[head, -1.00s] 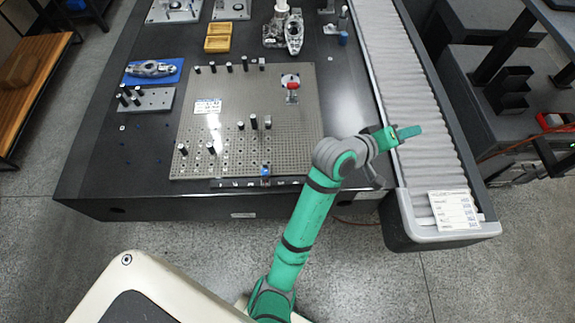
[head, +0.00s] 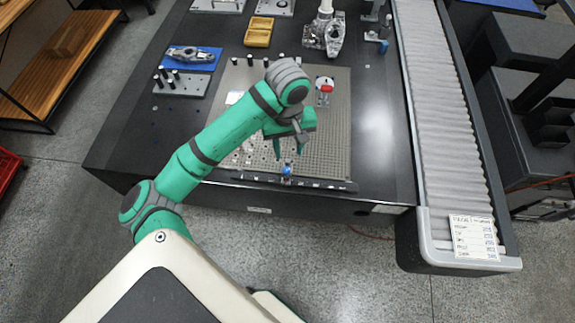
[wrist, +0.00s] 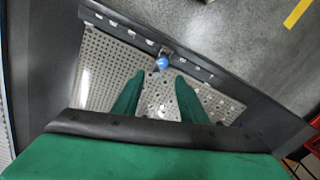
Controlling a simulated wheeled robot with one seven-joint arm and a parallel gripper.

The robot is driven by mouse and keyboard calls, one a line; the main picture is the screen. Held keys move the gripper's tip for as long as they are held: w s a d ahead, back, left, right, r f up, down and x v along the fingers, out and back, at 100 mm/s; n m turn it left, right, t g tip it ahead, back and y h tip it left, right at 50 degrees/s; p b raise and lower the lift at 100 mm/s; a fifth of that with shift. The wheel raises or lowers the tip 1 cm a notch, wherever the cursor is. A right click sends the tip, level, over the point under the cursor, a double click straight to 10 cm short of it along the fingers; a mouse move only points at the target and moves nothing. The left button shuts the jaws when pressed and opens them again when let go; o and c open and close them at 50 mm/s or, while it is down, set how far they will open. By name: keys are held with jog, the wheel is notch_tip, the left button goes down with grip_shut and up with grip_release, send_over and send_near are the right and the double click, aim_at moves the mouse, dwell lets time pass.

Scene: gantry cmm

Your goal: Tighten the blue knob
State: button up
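The blue knob (head: 287,170) sits at the front edge of the perforated fixture plate (head: 335,130), on the labelled strip along that edge. In the wrist view the blue knob (wrist: 161,64) shows just beyond and between my fingertips. My gripper (head: 289,154) is over the front of the plate, pointing down with its green fingers apart. In the wrist view my gripper (wrist: 160,75) is open with nothing between its fingers. The fingers appear apart from the knob; the exact height above it is hard to tell.
A red-topped part (head: 325,85) stands on the plate, with black pins partly hidden behind my arm. A blue tray (head: 195,60), a pin block (head: 182,84) and a yellow bin (head: 258,32) lie farther back. A roller conveyor (head: 445,130) runs along the right.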

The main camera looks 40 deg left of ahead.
aim_at(287, 170)
jog(key=f, duration=1)
jog(key=shift+s+a+f, duration=0.2)
jog(key=shift+s+f, duration=0.05)
jog(key=shift+f, duration=0.1)
grip_shut()
